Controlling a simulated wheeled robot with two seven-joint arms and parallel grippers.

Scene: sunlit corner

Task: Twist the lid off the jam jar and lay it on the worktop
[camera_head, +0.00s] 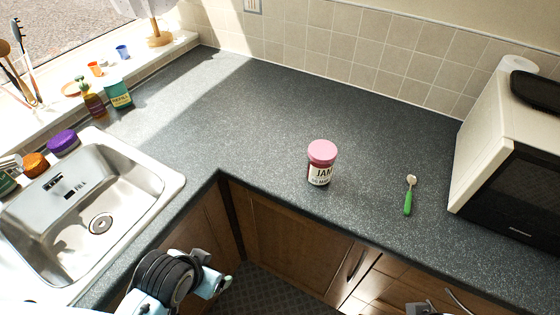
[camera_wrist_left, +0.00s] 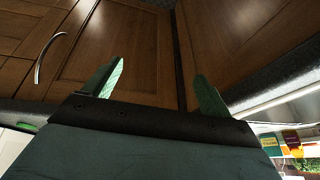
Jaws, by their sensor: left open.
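The jam jar (camera_head: 319,175) stands upright on the dark speckled worktop (camera_head: 250,120), right of the inner corner and close to the front edge. Its pink lid (camera_head: 322,150) is on top of it. My left gripper (camera_wrist_left: 157,90) is open and empty, its two green fingertips apart and facing the wooden cupboard doors. In the head view the left arm is at the bottom, below the worktop edge, left of and well apart from the jar. A small part of what seems to be my right arm shows at the bottom edge, right of centre; its fingers are hidden.
A green-handled spoon or brush (camera_head: 409,195) lies right of the jar, with a microwave (camera_head: 510,180) beyond. The worktop around the jar is clear.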

